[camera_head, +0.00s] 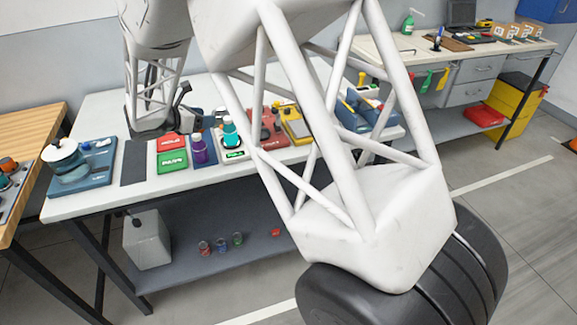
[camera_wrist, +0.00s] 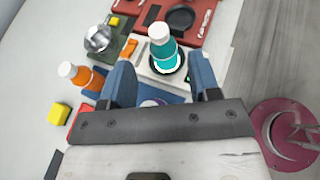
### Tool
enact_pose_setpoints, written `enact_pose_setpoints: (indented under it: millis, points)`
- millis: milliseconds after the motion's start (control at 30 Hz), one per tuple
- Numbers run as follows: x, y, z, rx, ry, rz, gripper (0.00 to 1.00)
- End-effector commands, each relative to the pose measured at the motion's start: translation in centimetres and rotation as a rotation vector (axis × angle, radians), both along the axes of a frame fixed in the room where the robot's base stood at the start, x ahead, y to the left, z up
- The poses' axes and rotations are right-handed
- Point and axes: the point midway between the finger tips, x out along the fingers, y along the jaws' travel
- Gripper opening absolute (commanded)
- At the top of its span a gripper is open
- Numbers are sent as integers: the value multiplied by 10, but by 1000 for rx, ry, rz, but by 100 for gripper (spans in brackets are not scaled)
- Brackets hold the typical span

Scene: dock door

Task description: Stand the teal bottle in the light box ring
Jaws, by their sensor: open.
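The teal bottle (camera_head: 230,132) has a white cap and stands upright on the white light box (camera_head: 236,156), by the front of the bench. In the wrist view the teal bottle (camera_wrist: 162,48) shows with a bright ring around its base, on the white box (camera_wrist: 146,67); it looks to be inside the ring. My gripper (camera_wrist: 160,62) is open, its two blue fingers apart. The bottle appears in the gap between the fingertips, a little beyond them, with no visible contact. In the head view my gripper is small and partly hidden near the bottle.
A purple bottle (camera_head: 199,151) stands left of the light box. An orange bottle (camera_wrist: 80,75) and a yellow block (camera_wrist: 59,114) show in the wrist view. Red (camera_head: 265,128) and yellow (camera_head: 292,122) trays sit to the right. A dark mat (camera_head: 133,163) lies bare to the left.

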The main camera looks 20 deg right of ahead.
Motion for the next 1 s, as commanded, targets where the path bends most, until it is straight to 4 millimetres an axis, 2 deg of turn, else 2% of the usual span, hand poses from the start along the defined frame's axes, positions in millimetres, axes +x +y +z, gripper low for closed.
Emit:
enact_pose_setpoints:
  millis: [167,367,700,1000]
  points:
    - [-15,-15,13,53,-26,-50,56]
    - [-52,-48,35,176,-85,-172,56]
    - [-140,-104,73,441,-233,-450,56]
    - [-221,-137,95,664,-373,-705,56]
